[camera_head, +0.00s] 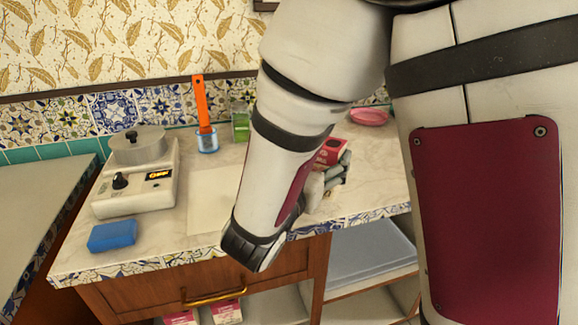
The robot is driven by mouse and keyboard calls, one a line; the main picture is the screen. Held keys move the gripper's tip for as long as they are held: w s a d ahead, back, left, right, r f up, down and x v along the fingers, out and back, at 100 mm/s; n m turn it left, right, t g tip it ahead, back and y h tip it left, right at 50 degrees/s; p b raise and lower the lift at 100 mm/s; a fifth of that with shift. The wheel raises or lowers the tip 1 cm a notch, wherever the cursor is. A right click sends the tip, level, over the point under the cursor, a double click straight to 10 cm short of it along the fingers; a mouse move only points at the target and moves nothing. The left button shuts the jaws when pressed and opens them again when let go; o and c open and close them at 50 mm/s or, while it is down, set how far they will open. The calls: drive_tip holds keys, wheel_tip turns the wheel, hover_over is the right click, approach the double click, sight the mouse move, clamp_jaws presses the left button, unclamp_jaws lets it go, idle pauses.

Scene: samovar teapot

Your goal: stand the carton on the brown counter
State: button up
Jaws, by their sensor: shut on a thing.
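A small red carton (333,150) with a dark round mark shows just right of my forearm, above the counter. My gripper (343,170) is shut on it, and the forearm hides part of both. I cannot tell whether the carton touches the surface below. The counter (214,190) has a pale marbled top, a patterned tile edge and a brown wooden front. Pink-and-white cartons (226,311) also show on the shelf under it.
A hotplate with a pot (137,150), a blue sponge (112,236), a glass with an orange-handled tool (207,141), a green box (240,126) and a pink dish (368,117) stand on the counter. Its middle and right front are clear. Another grey-topped counter (35,195) is at left.

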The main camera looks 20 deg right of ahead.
drive_tip(key=shift+w+a+f+b, duration=0.3)
drive_tip(key=shift+w+a+f, duration=0.4)
drive_tip(key=shift+w, duration=1)
drive_tip(key=shift+w+a+f+b, duration=0.35)
drive_tip(key=shift+w+f, duration=0.5)
drive_tip(key=shift+w, duration=0.85)
drive_tip(key=shift+w+a+f+b, duration=0.3)
drive_tip(key=shift+w+a+f, duration=0.4)
drive_tip(key=shift+w, duration=1)
drive_tip(key=shift+d, duration=0.15)
drive_tip(key=o, duration=1.4)
drive_tip(key=shift+f, duration=0.1)
drive_tip(key=p+v, duration=0.1)
drive_tip(key=v, duration=1.1)
